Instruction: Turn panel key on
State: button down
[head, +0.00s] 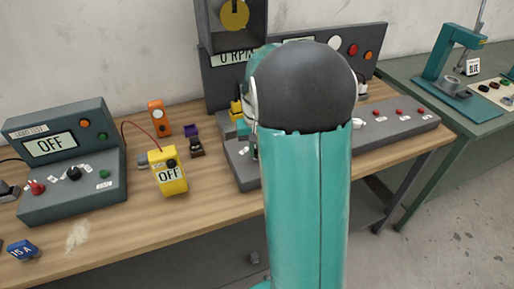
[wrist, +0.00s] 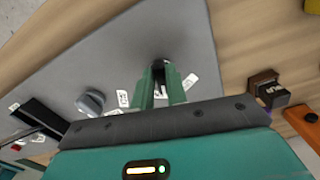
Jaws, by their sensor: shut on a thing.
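The grey control panel (head: 395,122) sits on the wooden bench behind and to the right of my arm in the head view; its sloped face also fills the upper middle of the wrist view (wrist: 110,60). A small dark key or knob (wrist: 157,63) stands on this face with white labels around it. My gripper (wrist: 163,74) has its two green fingers down at the dark piece and is shut on it. Its exact shape and angle are mostly hidden by the fingers, and the label text is too small to read. In the head view, my arm hides the gripper and key.
A grey knob (wrist: 90,102) stands beside the fingers. Small dark blocks (wrist: 268,88) lie on the bench beside the panel. A green table (head: 470,120) is right.

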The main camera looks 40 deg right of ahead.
aim_at(256, 152)
jog(key=shift+w+m, duration=0.15)
jog(key=shift+m, duration=1.55)
jog(key=c, duration=1.4)
grip_release()
jog(key=shift+a, duration=0.1)
jog(key=shift+r, duration=0.15)
notch_tip(256, 152, up, 14)
jog(key=shift+f, duration=0.2)
